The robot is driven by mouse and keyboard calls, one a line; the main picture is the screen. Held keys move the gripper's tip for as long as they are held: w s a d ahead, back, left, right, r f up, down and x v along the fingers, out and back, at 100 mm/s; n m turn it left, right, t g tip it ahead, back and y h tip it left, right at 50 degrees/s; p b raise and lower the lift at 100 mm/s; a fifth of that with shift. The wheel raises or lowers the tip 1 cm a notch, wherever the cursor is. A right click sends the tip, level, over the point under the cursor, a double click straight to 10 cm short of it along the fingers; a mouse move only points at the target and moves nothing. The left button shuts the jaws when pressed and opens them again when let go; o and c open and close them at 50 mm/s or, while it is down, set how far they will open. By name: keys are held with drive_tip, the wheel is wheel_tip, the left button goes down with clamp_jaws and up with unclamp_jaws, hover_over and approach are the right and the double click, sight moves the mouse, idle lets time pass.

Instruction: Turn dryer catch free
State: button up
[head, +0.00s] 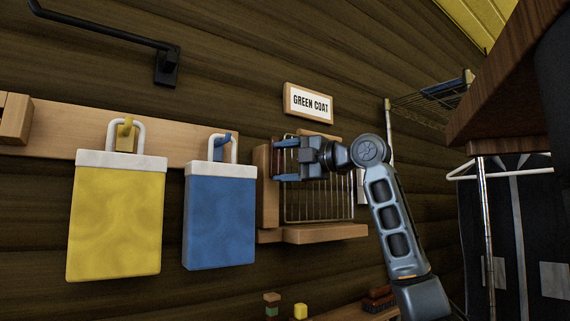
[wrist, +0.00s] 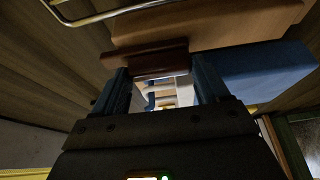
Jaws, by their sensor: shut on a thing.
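The dryer is a wire rack (head: 322,205) in a light wooden frame (head: 267,190) on the wall, under the "GREEN COAT" sign. A dark reddish-brown wooden piece, which looks like the catch (wrist: 145,56), lies across my fingertips in the wrist view, against a lighter wooden part (wrist: 200,22). My gripper (head: 279,158) is at the upper left of the rack, beside the frame's upright, with its jaws shut on the catch. In the head view the fingers hide most of the catch, so its exact angle cannot be told.
A blue bag (head: 219,220) and a yellow bag (head: 116,225) hang from pegs left of the dryer. The sign (head: 309,103) is just above. A wire shelf (head: 430,98) and dark hanging clothes (head: 515,230) are at right. A black bracket (head: 166,65) juts out upper left.

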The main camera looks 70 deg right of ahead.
drive_tip(key=shift+f+n, duration=0.1)
drive_tip(key=shift+n, duration=0.2)
drive_tip(key=o, duration=1.5)
drive_tip(key=s+a, duration=0.1)
drive_tip(key=s, duration=0.6)
drive_tip(key=shift+s, duration=0.35)
drive_tip(key=shift+a, duration=0.1)
